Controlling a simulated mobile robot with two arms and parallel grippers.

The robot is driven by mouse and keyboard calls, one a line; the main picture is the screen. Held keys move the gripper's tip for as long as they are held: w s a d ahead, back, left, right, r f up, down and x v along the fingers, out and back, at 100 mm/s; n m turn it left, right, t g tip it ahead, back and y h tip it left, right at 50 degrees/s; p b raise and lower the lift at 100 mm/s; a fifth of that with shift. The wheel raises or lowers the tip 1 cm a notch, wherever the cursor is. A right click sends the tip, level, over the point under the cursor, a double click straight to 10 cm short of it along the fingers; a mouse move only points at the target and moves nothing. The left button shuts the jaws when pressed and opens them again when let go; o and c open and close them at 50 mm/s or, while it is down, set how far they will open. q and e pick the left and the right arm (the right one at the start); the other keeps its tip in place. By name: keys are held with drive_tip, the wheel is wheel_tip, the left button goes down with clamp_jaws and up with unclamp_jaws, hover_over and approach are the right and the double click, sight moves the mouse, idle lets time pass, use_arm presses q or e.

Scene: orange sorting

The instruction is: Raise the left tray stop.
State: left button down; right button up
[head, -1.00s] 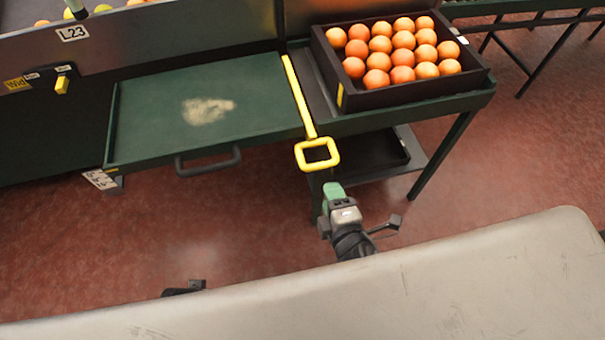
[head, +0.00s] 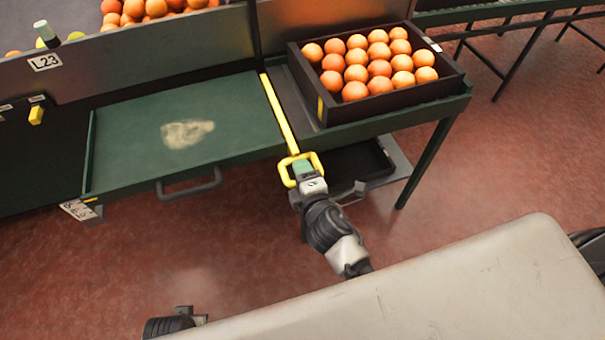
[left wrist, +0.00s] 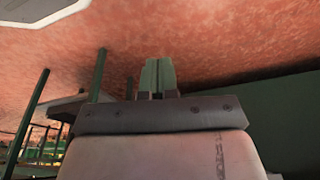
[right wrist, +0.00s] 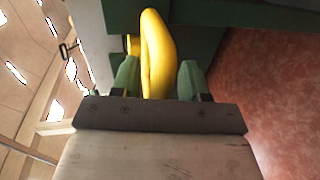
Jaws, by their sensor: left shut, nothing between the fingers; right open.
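The yellow tray stop (head: 279,112) is a long bar with a loop handle (head: 283,172) at its near end, running along the right side of the green tray (head: 235,105). My right gripper (head: 303,168) is at the loop in the head view. In the right wrist view the yellow loop (right wrist: 155,40) lies between the two open green fingers, which stand apart on either side of it. My left gripper (head: 192,314) is low at the bottom left, away from the stop. In the left wrist view its fingers (left wrist: 158,75) are together and empty.
A dark crate of oranges (head: 447,75) stands on the green stand right of the stop. The green tray has a dark handle (head: 190,187) and a pale stain. More oranges (head: 145,10) lie behind the metal wall. Red floor is open in front.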

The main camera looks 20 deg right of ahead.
clamp_jaws()
use_arm(q)
drive_tip(key=shift+r, duration=0.15)
